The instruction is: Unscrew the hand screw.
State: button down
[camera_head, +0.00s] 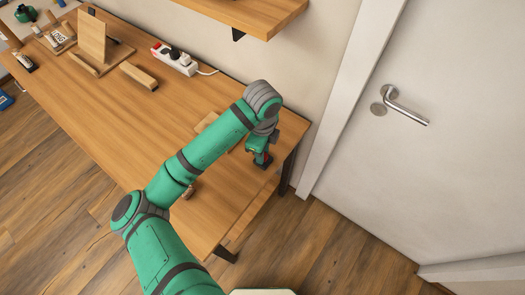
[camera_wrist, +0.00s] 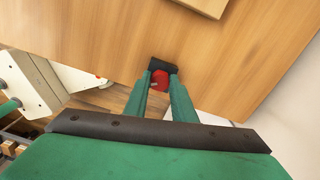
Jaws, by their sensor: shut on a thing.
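The hand screw shows in the wrist view as a red knob (camera_wrist: 160,84) below a black piece (camera_wrist: 162,65), at the edge of the wooden table (camera_wrist: 100,45). My gripper (camera_wrist: 161,77) is shut on the red knob, one green finger on each side. In the head view my gripper (camera_head: 257,147) points down at the table's right end. A small red and dark part of the hand screw (camera_head: 264,161) shows at its tip. The threads and the underside of the hand screw are hidden.
A wooden block (camera_head: 206,122) lies partly behind my arm. A power strip (camera_head: 174,59), another wooden block (camera_head: 138,76) and an upright board (camera_head: 92,38) are farther left. A shelf (camera_head: 255,12) hangs above, and a white door (camera_head: 430,170) stands to the right.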

jog(key=shift+n, duration=1.3)
jog(key=n, duration=0.3)
jog(key=shift+s, duration=0.1)
jog(key=shift+n, duration=1)
jog(key=n, duration=0.3)
jog(key=shift+s, duration=0.1)
jog(key=shift+n, duration=1.1)
